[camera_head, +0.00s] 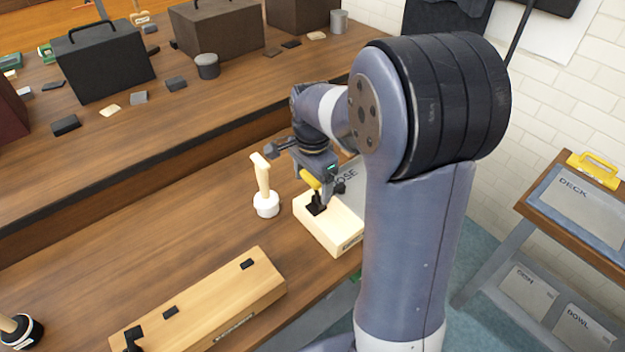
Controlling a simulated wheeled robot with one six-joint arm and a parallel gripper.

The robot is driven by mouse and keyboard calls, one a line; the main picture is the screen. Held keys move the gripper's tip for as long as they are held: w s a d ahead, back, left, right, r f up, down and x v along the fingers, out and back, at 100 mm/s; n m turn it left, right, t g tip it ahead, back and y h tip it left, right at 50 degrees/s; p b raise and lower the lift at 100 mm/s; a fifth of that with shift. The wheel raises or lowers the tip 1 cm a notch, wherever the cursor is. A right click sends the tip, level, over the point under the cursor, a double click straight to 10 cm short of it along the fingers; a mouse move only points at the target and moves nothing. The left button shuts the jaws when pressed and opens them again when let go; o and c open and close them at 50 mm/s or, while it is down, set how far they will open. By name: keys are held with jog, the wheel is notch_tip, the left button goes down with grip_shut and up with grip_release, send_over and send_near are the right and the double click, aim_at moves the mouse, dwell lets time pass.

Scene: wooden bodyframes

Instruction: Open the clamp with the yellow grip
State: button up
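The clamp with the yellow grip (309,180) stands on a pale wooden block (325,228) on the bench. Its black base (315,207) rests on the block's top. The yellow grip tilts up and to the left from the base. My gripper (327,184) is right at the clamp, pointing down, with its fingers beside or around the yellow grip. The fingers overlap the clamp in this view, so I cannot tell whether they are shut on it.
A wooden mallet-like tool (265,190) stands just left of the block. A long wooden piece (205,305) with black fittings lies at the front. A raised shelf (120,165) with cases runs behind. A yellow-handled item (595,168) sits on the right-hand table.

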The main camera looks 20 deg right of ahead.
jog(key=c, duration=1.3)
jog(key=shift+c, duration=0.2)
